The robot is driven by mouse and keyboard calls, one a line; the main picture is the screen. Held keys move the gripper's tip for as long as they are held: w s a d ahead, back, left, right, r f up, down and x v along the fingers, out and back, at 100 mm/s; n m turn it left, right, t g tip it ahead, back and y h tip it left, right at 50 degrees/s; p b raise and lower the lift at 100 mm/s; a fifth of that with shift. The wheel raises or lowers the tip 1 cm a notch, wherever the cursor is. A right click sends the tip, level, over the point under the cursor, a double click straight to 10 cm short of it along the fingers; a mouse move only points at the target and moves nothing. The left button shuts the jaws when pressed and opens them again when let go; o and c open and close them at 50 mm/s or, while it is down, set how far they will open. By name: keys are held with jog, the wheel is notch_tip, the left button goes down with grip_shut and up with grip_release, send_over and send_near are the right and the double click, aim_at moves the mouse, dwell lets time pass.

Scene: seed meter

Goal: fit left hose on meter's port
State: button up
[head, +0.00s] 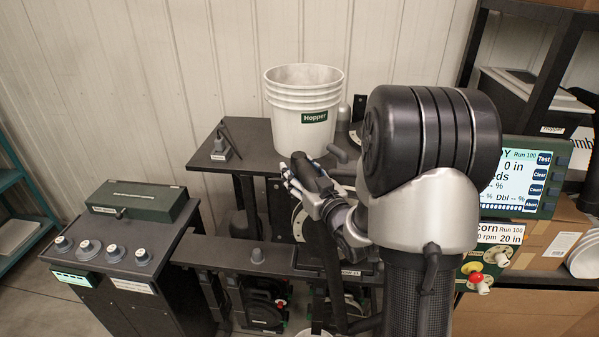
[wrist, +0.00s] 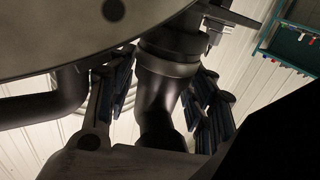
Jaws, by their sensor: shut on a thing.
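My gripper (head: 306,182) is in front of the bench, below the white hopper, partly covered by my own arm. In the wrist view its fingers with blue pads (wrist: 163,95) stand on both sides of a black hose (wrist: 158,98) and are shut on it. The hose has a wider collar (wrist: 168,57) at its upper end. A large grey round body (wrist: 60,35), seemingly the meter housing, fills the upper left there. Behind my gripper in the head view is a pale disc (head: 299,222). I cannot tell whether the collar touches a port; the joint is not clear.
The white hopper bucket (head: 304,110) stands on a dark table (head: 200,160). A dark cabinet (head: 150,240) with several grey knobs and a green box (head: 137,201) is at left. A display (head: 517,175) and cardboard boxes (head: 530,312) are at right.

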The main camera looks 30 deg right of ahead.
jog(key=shift+f+b, duration=0.35)
jog(key=shift+b, duration=0.05)
jog(key=o, duration=1.4)
jog(key=shift+c, duration=0.2)
jog(key=shift+f, duration=0.1)
jog(key=s, duration=0.7)
jog(key=shift+s, duration=0.25)
jog(key=shift+a, duration=0.15)
